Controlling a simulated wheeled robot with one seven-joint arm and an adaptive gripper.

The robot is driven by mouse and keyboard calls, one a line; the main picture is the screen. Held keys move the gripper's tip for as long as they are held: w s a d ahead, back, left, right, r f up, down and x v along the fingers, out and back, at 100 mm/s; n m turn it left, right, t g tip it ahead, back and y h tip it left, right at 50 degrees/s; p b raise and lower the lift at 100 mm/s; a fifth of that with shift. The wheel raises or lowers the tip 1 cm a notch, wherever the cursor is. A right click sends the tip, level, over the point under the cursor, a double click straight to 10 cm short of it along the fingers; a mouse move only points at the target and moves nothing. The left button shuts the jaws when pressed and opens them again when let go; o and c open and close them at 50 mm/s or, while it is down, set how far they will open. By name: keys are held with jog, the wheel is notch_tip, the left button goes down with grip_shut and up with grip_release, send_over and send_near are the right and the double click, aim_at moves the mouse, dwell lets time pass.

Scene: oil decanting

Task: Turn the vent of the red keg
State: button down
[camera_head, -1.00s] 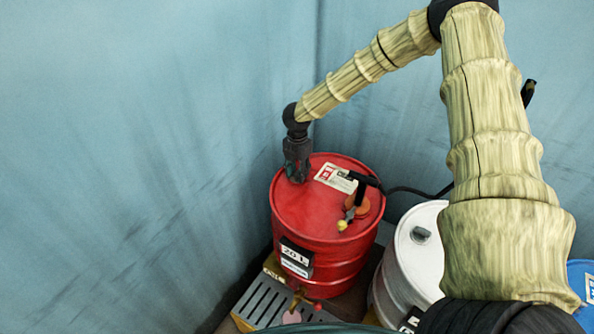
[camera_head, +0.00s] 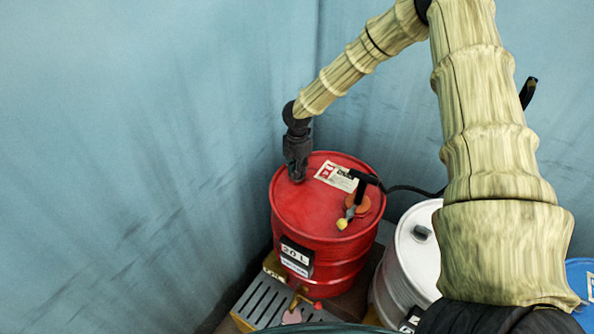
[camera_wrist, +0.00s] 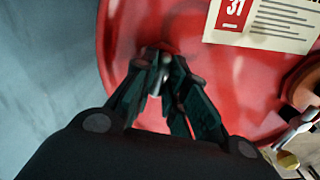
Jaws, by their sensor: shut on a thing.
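My gripper (camera_head: 297,178) reaches down onto the left part of the lid. In the wrist view the fingertips (camera_wrist: 162,78) are closed together around a small grey piece, apparently the vent, which is mostly hidden between the fingers. In the head view the vent is hidden by my gripper.
A black-handled fitting on an orange cap (camera_head: 360,203) with a yellow tip stands on the lid's right side. A white keg (camera_head: 415,255) and a blue keg (camera_head: 580,275) stand to the right. A slotted drip tray (camera_head: 262,302) and brass tap (camera_head: 298,300) are in front. Walls are close at the left and back.

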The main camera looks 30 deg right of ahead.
jog(key=m+b, duration=0.1)
jog(key=m, duration=0.3)
jog(key=shift+m, duration=0.3)
jog(key=m+b, duration=0.1)
jog(key=m, duration=0.2)
jog(key=shift+m, duration=0.3)
jog(key=m, duration=0.3)
jog(key=shift+m+b, duration=0.3)
jog(key=shift+b, duration=0.1)
jog(key=shift+m+b, duration=0.3)
jog(key=shift+m, duration=1.5)
jog(key=shift+r, duration=0.1)
jog(key=c, duration=1.4)
grip_release()
jog(key=shift+w, duration=0.1)
jog(key=shift+c, duration=0.2)
notch_tip(320, 180, up, 12)
